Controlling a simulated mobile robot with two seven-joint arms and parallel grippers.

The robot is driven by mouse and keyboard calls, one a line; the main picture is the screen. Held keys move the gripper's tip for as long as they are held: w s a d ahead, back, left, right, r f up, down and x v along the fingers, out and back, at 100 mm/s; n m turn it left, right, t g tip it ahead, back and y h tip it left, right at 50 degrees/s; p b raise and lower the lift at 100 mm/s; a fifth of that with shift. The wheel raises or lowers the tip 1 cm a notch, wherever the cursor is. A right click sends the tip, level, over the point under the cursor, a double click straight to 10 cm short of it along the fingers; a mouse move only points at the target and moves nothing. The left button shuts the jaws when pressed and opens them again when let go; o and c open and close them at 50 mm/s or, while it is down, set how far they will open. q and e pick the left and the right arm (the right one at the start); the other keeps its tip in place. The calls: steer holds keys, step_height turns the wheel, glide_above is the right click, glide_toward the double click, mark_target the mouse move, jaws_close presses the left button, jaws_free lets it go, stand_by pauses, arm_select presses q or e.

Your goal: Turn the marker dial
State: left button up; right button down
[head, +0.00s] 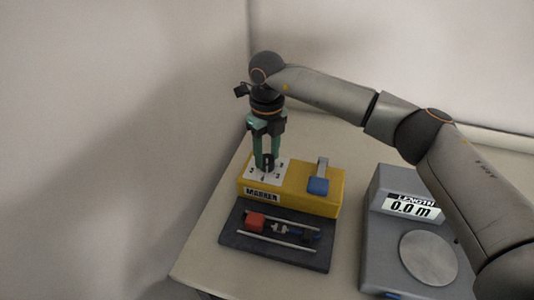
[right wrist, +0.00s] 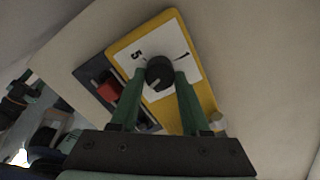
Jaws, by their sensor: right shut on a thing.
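The marker dial (right wrist: 160,72) is a black round knob with a pale pointer line, on the white plate with the numbers 5 and 1 visible. My right gripper (head: 265,163) points down from above and its green fingers are shut on the dial, one on each side. In the head view the fingers partly hide the dial. My left gripper is not in view.
A blue-handled lever (head: 318,185) sits on the box's right part. In front lies a dark tray (head: 285,257) with two rails and a red block (head: 255,221). A grey length gauge (head: 385,250) reading 0.0 stands at right. A wall is close on the left.

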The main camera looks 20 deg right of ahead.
mark_target(267, 158)
steer(key=n, duration=0.4)
steer(key=shift+n, duration=0.3)
steer(key=shift+n+b, duration=0.4)
steer(key=shift+n, duration=1.5)
steer(key=shift+r, duration=0.1)
steer(key=shift+c, duration=1.9)
jaws_free()
step_height(267, 158, up, 12)
steer(key=shift+r, duration=0.2)
